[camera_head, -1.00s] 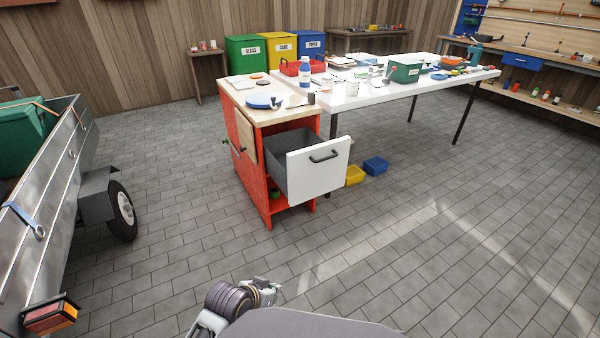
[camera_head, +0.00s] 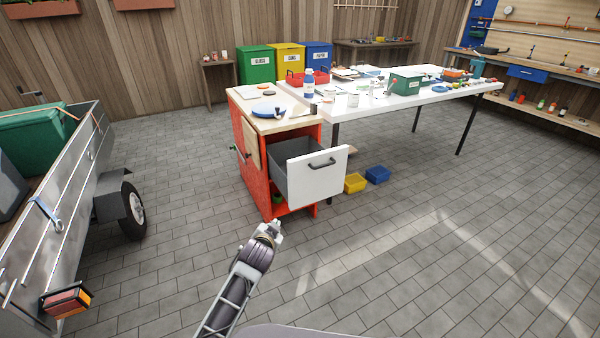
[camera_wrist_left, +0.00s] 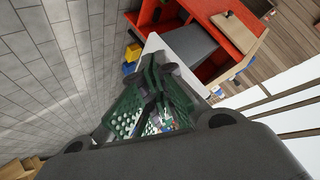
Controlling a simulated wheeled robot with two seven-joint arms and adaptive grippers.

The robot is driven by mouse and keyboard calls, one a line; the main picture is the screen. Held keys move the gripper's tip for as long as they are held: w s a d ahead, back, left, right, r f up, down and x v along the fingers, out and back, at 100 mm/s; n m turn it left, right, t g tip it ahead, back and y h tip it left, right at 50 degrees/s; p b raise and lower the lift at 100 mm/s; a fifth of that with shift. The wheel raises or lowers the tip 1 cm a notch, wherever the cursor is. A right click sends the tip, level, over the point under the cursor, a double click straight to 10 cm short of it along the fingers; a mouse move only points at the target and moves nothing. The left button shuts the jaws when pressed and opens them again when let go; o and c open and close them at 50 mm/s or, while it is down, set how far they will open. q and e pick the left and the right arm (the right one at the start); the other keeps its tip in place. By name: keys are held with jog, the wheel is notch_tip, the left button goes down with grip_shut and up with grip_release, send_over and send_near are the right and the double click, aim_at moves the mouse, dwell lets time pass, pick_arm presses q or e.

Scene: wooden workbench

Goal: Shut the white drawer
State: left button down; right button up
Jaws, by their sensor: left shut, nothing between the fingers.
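The white drawer (camera_head: 317,174) stands pulled out of the red cabinet (camera_head: 255,170), its grey inside showing and a dark handle (camera_head: 322,163) on its white front. In the left wrist view the drawer's grey box (camera_wrist_left: 190,45) shows beyond the fingers, and part of the white front is hidden behind them. My left gripper (camera_head: 277,229) is below and left of the drawer front in the head view, apart from it. Its green-padded fingers (camera_wrist_left: 152,102) are shut and hold nothing. My right gripper is not in view.
A yellow bin (camera_head: 355,183) and a blue bin (camera_head: 377,175) lie on the floor right of the drawer. A white table (camera_head: 440,96) stands behind. A metal trailer (camera_head: 60,210) is at the left. The floor before the drawer is clear.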

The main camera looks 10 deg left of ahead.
pick_arm(q)
jog(key=w+r+m+t+p, duration=0.1)
jog(key=w+r+m+t, duration=0.4)
jog(key=w, duration=0.5)
jog(key=w+d+m+h, duration=0.2)
jog(key=d+m+h, duration=0.2)
jog(key=m, duration=0.5)
jog(key=shift+w+d+r+t, duration=0.15)
jog(key=shift+d+r+t, duration=0.25)
jog(key=shift+d, duration=0.8)
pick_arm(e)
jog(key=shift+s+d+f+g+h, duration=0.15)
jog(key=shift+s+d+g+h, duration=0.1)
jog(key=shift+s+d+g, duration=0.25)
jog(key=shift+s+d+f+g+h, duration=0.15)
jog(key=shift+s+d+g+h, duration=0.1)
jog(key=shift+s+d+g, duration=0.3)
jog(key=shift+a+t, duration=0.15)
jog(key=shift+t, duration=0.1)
